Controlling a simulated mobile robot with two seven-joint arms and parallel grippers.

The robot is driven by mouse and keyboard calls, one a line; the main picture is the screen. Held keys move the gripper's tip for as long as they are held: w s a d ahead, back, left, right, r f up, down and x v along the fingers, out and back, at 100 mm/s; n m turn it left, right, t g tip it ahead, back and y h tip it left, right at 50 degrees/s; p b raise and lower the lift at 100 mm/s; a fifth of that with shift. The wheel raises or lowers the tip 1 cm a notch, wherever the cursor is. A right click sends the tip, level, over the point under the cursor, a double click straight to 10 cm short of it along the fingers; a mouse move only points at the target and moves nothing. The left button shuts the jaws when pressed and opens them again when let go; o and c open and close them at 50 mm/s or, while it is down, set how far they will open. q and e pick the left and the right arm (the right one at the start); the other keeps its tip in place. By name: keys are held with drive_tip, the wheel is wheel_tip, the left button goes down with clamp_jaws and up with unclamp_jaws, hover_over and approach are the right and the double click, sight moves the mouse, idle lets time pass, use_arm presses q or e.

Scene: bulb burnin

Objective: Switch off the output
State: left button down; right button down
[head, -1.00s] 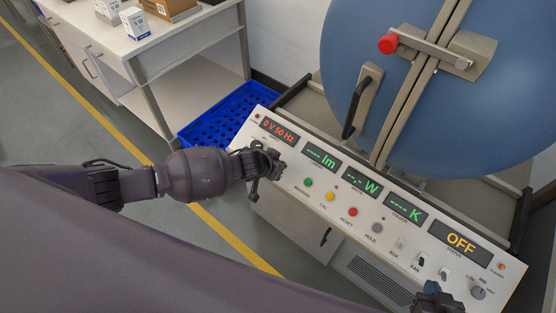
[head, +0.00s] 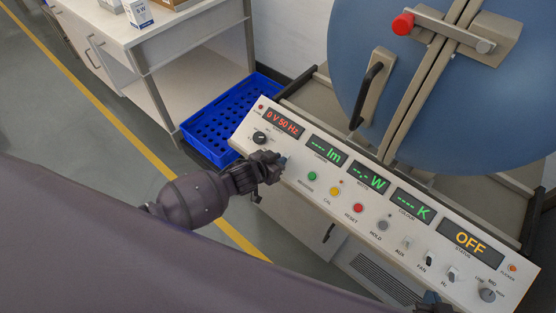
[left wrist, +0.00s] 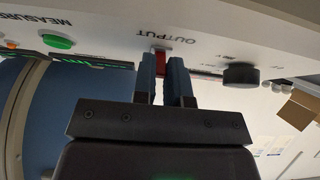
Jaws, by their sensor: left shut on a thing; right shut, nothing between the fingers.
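The sloping white control panel (head: 300,185) fills the right of the head view. My left gripper (head: 281,163) is at its front left part, between the black knob (head: 259,138) and the green MEASURE button (head: 312,176). In the left wrist view its fingers (left wrist: 167,80) are shut on the red output switch (left wrist: 160,62), under the OUTPUT label; the fingers hide part of it. The supply display (head: 282,123) reads 0 V 50 Hz and the status display (head: 464,242) reads OFF. My right gripper (head: 434,299) is shut and empty at the bottom edge, partly cut off.
Yellow, red and grey buttons and toggle switches (head: 406,243) run along the panel to the right. The blue sphere (head: 450,90) with its red-ended latch (head: 403,24) stands behind. A blue crate (head: 215,115) and a white bench (head: 150,45) are at the left.

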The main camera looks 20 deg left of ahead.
drive_tip(key=shift+r, duration=0.1)
use_arm(q)
drive_tip(key=c, duration=1.2)
unclamp_jaws()
drive_tip(key=shift+o, duration=0.2)
use_arm(e)
drive_tip(key=shift+w+a+r, duration=0.1)
drive_tip(key=shift+w+r, duration=0.15)
drive_tip(key=shift+w, duration=0.3)
